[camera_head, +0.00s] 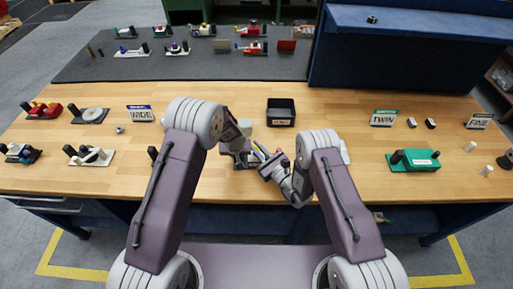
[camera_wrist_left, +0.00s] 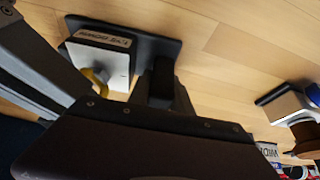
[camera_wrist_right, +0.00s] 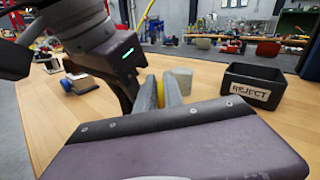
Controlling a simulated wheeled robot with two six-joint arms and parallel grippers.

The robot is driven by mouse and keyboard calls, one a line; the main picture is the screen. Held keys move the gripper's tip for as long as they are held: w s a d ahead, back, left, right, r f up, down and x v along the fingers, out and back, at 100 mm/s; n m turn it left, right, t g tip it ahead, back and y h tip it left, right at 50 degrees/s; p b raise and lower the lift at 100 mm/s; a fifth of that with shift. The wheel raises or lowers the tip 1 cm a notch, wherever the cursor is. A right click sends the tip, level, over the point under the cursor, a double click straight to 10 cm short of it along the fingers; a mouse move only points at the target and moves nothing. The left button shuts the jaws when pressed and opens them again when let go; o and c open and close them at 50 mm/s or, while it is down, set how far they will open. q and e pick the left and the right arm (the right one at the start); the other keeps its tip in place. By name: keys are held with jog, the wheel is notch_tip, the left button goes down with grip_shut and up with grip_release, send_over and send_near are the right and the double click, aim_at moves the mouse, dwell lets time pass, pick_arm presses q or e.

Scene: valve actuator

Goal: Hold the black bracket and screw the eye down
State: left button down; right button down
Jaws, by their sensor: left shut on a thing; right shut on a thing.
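The black bracket (camera_wrist_left: 162,78) stands up from a black base plate (camera_wrist_left: 165,45) that also carries a white block (camera_wrist_left: 98,62). My left gripper (camera_wrist_left: 165,95) is shut on the bracket; its own body hides part of the grip. The yellow eye (camera_wrist_left: 97,80) is at the white block's side. It also shows in the right wrist view (camera_wrist_right: 160,92), between the grey fingers of my right gripper (camera_wrist_right: 162,95), which is shut on it. In the head view my right gripper (camera_head: 266,160) comes in from the right, close beside my left gripper (camera_head: 240,152).
A black REJECT bin (camera_head: 281,112) stands behind the grippers, with a pale grey cylinder (camera_wrist_right: 180,80) beside it. WIDE (camera_head: 140,113), TWIN (camera_head: 384,118) and FINE (camera_head: 479,121) signs stand among other assemblies. A green assembly (camera_head: 415,160) is at the right. The wood between is mostly clear.

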jog(key=c, duration=1.5)
grip_release()
jog(key=shift+d, duration=0.1)
jog(key=v, duration=1.2)
